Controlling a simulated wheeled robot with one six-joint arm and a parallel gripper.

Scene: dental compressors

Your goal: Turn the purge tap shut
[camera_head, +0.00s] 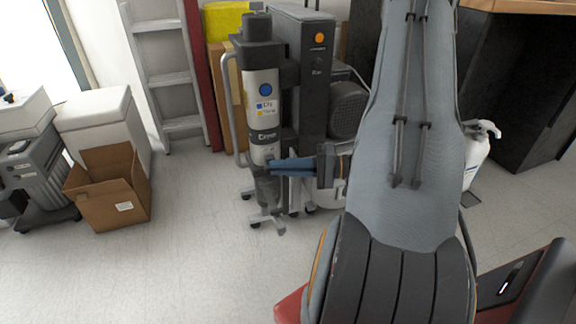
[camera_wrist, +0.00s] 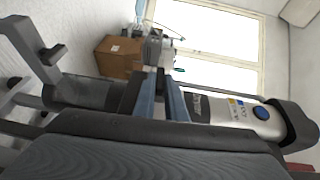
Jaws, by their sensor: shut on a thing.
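The compressor unit's upright cylinder (camera_head: 264,110) is white with a blue round mark, a dark cap and a dark lower bowl. It lies sideways in the wrist view (camera_wrist: 235,112). My gripper (camera_head: 270,167) comes in from the right, with its blue fingers at the join between the white body and the dark bowl (camera_head: 267,188). In the wrist view the two blue fingers (camera_wrist: 160,92) are close together at this same join. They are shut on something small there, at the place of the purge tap. The tap itself is hidden by the fingers, so its angle cannot be told.
A dark tower with an orange mark (camera_head: 319,70) and a motor (camera_head: 348,108) stand close behind my gripper. The unit has a bent handle (camera_head: 232,105) and splayed feet (camera_head: 268,222). An open cardboard box (camera_head: 110,192) is at left. A white bottle (camera_head: 476,158) stands right. The floor between is clear.

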